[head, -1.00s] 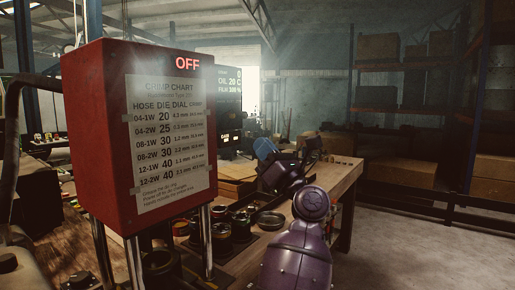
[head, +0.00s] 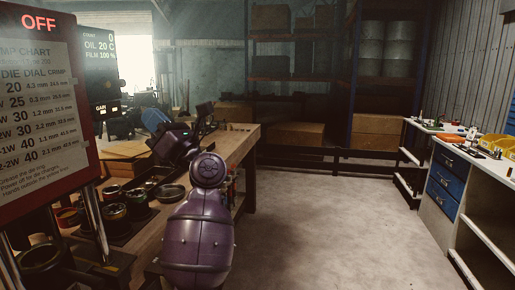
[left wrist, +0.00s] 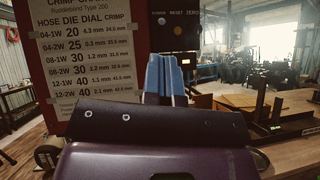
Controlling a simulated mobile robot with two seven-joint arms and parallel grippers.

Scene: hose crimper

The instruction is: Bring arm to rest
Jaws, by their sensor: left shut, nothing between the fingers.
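My left arm reaches forward over the workbench (head: 228,160) in the head view. Its left gripper (head: 157,121) has blue fingers and is shut and empty, above the bench. In the left wrist view the fingers of this gripper (left wrist: 166,76) are pressed together with nothing between them, in front of the red crimper. The red crimper box (head: 82,165) stands at the left in the head view, cut by the frame edge, with its display reading OFF and a crimp chart (head: 38,110) on its front. My right gripper is in neither view.
Round dies (head: 137,200) and a shallow dish (head: 171,192) sit on the bench near the crimper. A dark monitor (head: 100,60) stands behind. A cabinet with blue drawers (head: 442,187) and shelves with drums (head: 385,48) are farther right. The concrete floor (head: 325,225) between is clear.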

